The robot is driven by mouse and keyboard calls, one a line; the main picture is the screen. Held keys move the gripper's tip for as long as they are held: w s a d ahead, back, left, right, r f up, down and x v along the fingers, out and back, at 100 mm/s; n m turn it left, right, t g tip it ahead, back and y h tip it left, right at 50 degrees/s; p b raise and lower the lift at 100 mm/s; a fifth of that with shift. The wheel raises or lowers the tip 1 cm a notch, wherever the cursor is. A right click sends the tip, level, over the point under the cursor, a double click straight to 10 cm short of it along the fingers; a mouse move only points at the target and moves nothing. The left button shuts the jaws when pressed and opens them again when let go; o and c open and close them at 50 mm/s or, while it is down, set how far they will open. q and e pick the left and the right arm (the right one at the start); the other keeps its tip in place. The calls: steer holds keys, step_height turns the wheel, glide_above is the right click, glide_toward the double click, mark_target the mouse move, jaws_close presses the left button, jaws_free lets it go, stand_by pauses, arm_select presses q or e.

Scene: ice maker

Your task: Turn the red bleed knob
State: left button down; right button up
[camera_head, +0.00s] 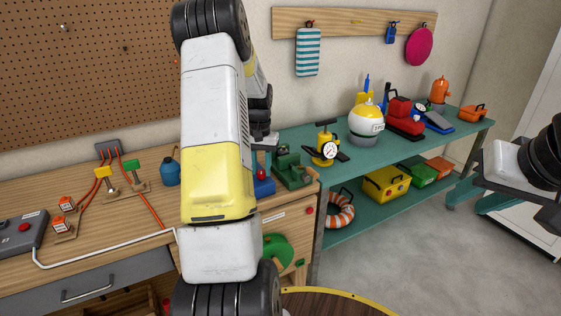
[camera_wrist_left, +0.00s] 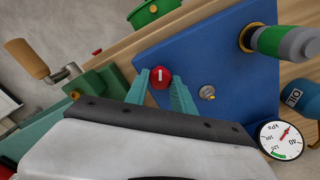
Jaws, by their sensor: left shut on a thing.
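The red bleed knob (camera_wrist_left: 160,77) is round with a white line that looks close to upright in the left wrist view. It sits near the edge of a blue panel (camera_wrist_left: 205,55). My left gripper (camera_wrist_left: 160,80) is shut on the knob, with one teal finger on each side. In the head view the blue unit (camera_head: 264,188) is partly hidden behind my left arm, and the fingers' grip on the knob cannot be made out. My right gripper (camera_head: 497,203) is at the right edge, well away from the knob; its jaw opening is unclear.
A green vise (camera_head: 291,170) stands right of the blue unit. The teal bench (camera_head: 345,158) holds several tools. Floor on the right is clear.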

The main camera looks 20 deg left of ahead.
mark_target(262, 171)
arm_select(q)
steer(key=n, duration=0.5)
steer(key=shift+a+r, duration=0.1)
steer(key=shift+n, duration=0.3)
stand_by(0.4)
steer(key=c, duration=1.1)
jaws_free()
steer(key=shift+o, duration=0.2)
step_height(262, 171, up, 8)
steer(key=shift+f, duration=0.15)
